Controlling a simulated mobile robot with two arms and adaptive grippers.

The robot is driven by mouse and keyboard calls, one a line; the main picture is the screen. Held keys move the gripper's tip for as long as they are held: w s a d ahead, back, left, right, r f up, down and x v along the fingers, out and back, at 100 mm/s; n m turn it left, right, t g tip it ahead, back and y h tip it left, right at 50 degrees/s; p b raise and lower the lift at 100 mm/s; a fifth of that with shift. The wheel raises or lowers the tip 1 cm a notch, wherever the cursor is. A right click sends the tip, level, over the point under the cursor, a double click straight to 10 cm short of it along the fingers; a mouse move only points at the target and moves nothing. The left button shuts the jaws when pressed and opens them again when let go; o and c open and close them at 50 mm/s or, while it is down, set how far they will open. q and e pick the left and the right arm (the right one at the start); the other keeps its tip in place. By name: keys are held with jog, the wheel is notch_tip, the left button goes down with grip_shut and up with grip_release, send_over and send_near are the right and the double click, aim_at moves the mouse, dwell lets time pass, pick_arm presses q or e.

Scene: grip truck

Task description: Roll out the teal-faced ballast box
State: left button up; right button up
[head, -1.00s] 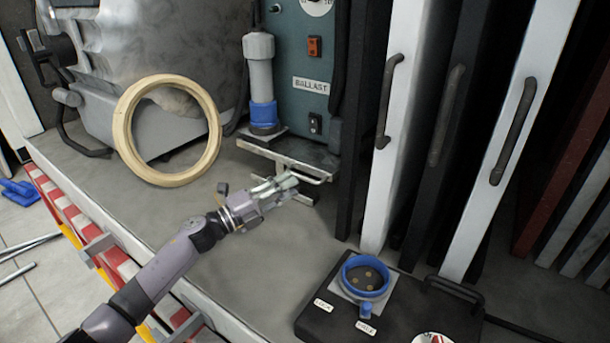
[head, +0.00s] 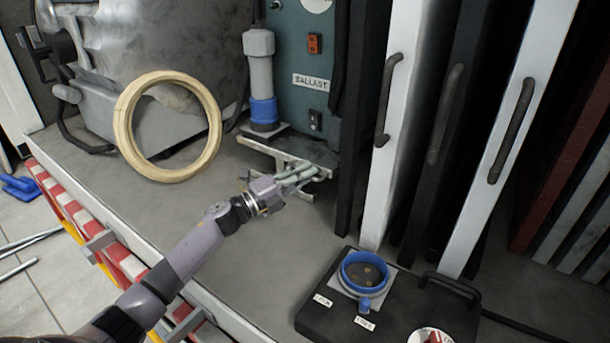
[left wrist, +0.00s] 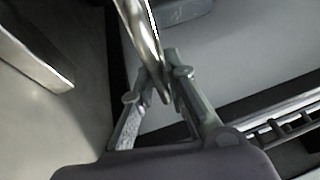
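The teal-faced ballast box (head: 285,60) stands upright at the back of the bench, with a "BALLAST" label on its face. It rests on a low metal sled (head: 262,150) with a bar handle at its front. My left gripper (head: 318,171) is at this handle, below the box's face. In the left wrist view a shiny metal bar (left wrist: 143,38) runs between the fingers of my left gripper (left wrist: 155,85). These fingers stand apart, and I see no firm closing on the bar. My right gripper is not in view.
A grey and blue connector (head: 262,75) stands before the box's left side. A cream ring (head: 122,128) leans left of it. White and dark panels with handles (head: 395,130) stand close on the right. A black base with a blue socket (head: 345,272) lies in front.

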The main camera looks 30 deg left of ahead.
pick_arm(q)
grip_shut()
jog(key=shift+f, duration=0.1)
dwell(0.5)
